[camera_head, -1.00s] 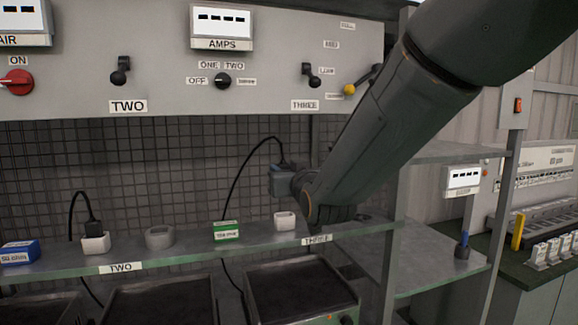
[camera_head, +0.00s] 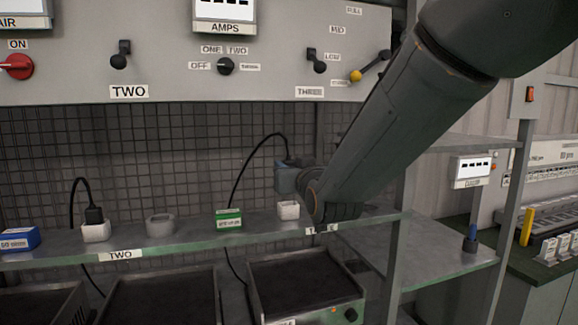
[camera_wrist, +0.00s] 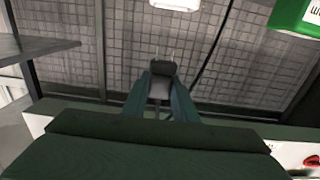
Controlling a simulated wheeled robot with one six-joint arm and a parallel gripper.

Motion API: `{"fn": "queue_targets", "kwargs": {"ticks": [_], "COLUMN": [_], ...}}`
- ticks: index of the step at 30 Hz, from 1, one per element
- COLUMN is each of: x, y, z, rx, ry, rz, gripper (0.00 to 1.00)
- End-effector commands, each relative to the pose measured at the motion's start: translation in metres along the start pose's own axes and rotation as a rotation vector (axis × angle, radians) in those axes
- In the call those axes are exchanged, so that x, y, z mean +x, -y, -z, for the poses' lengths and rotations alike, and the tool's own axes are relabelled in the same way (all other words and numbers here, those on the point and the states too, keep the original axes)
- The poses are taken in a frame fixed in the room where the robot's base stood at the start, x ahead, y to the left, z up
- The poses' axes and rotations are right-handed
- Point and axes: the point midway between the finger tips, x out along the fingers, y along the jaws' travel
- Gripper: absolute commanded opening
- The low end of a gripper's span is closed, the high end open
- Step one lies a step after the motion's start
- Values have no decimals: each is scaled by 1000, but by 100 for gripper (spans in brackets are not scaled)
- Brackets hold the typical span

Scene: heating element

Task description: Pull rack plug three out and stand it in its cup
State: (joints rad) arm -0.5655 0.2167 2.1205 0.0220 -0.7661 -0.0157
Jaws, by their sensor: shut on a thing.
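My gripper (camera_head: 284,180) is shut on a dark plug (camera_wrist: 162,70), held in the air above the glass shelf (camera_head: 190,240) near the THREE label (camera_head: 322,230). In the wrist view the plug sits between the fingers, its prongs pointing up the picture and free of any socket. A black cable (camera_head: 238,180) loops from it down behind the shelf. A white socket block (camera_head: 288,211) stands on the shelf below my gripper; a white block (camera_wrist: 175,4) shows at the wrist view's top edge.
A green labelled block (camera_head: 229,220) stands between the cup and the white socket. Another black plug (camera_head: 94,215) sits in a white block (camera_head: 96,233) at the left, near a blue box (camera_head: 19,240). The control panel (camera_head: 180,75) overhangs behind; a shelf post (camera_head: 392,270) stands right.

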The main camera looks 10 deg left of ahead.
Motion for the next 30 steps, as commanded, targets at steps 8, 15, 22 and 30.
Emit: {"fn": "queue_targets", "kwargs": {"ticks": [8, 15, 22, 30], "x": [1, 0, 0, 0], "y": [0, 0, 0, 0], "z": [-26, -33, -33, -33], "rx": [0, 0, 0, 0], "ry": [-1, -2, -1, -1], "rz": [1, 0, 0, 0], "gripper": [3, 3, 3, 3]}}
